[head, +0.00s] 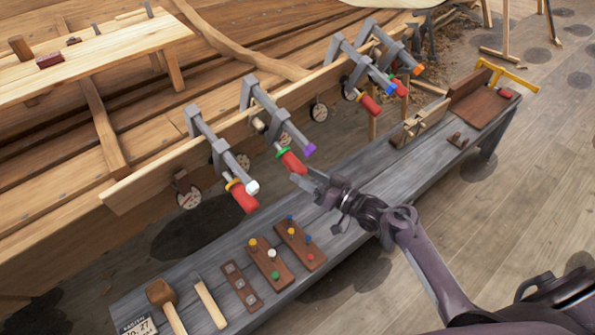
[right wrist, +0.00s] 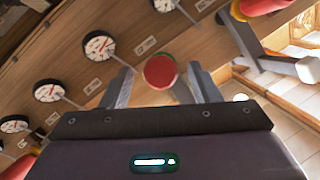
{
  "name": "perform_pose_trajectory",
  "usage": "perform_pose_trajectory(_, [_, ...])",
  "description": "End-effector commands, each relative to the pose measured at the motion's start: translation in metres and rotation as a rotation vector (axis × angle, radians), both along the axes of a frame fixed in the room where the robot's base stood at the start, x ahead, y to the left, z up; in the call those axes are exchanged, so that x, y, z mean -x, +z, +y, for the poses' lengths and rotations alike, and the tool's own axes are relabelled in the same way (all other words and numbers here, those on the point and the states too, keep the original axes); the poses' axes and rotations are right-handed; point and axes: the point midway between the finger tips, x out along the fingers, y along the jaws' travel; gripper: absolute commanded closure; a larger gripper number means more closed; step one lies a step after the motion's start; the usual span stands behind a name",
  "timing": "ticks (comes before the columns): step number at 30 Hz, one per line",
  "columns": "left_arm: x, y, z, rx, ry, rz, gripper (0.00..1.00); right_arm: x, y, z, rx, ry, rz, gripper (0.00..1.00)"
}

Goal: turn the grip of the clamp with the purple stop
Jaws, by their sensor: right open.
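The clamp with the purple stop (head: 309,150) sits on the hull's edge plank, in the middle of the head view. Its red grip (head: 291,162) has a green collar and points down toward my right gripper (head: 306,179). The right gripper is open, just off the grip's lower end. In the right wrist view the grip's round red end (right wrist: 160,71) shows between the two spread fingers of my right gripper (right wrist: 162,84), with a little green behind it. I cannot tell whether the fingers reach around it. My left gripper is not in view.
A clamp with a white stop (head: 252,187) is to the left; further clamps with blue and orange stops (head: 417,69) are to the right. Round dials (head: 319,112) hang along the plank. A grey bench (head: 345,185) below holds peg boards, a mallet (head: 162,294) and a chisel.

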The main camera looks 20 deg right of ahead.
Motion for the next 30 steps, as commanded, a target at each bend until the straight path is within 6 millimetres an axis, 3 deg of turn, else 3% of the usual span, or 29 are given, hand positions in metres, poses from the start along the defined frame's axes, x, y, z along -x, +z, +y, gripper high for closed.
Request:
perform_pose_trajectory(3, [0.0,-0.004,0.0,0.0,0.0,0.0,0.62,0.017,-0.003,-0.012,0.002,-0.001,0.002,0.44])
perform_pose_trajectory(9, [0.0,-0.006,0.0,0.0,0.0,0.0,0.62,0.031,-0.002,-0.023,0.001,0.0,-0.001,0.44])
perform_pose_trajectory(30, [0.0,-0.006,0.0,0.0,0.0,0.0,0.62,0.031,-0.001,-0.024,0.0,0.0,0.0,0.44])
